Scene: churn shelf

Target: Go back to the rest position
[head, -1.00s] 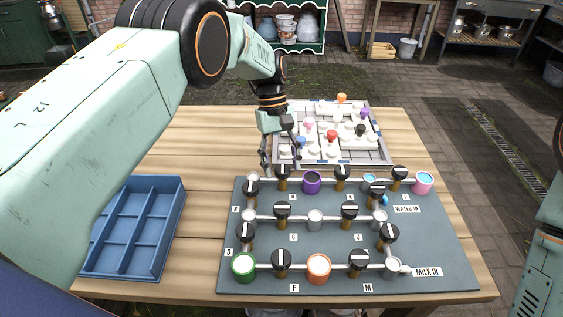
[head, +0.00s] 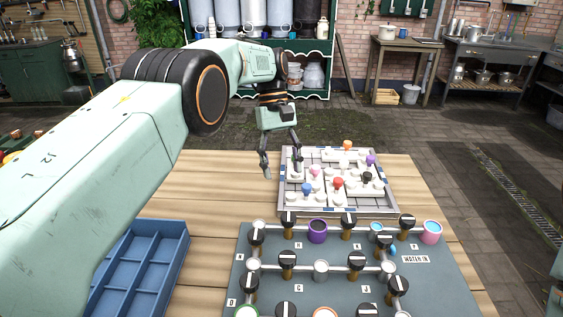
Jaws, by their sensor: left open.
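My left gripper (head: 282,165) is open and empty. It hangs above the table, just left of the sliding-block tray (head: 296,209) and behind the grey pipe board (head: 450,285). Its fingers point down and I see nothing between them. My left arm fills the left side of the head view. My right gripper is not in view.
The wooden table (head: 210,200) has bare room left of the tray. A blue compartment box (head: 178,262) stands at the left front. The pipe board carries dark-handled valves, a purple cup (head: 317,232) and a pink cup (head: 431,233). Shelves stand beyond the table.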

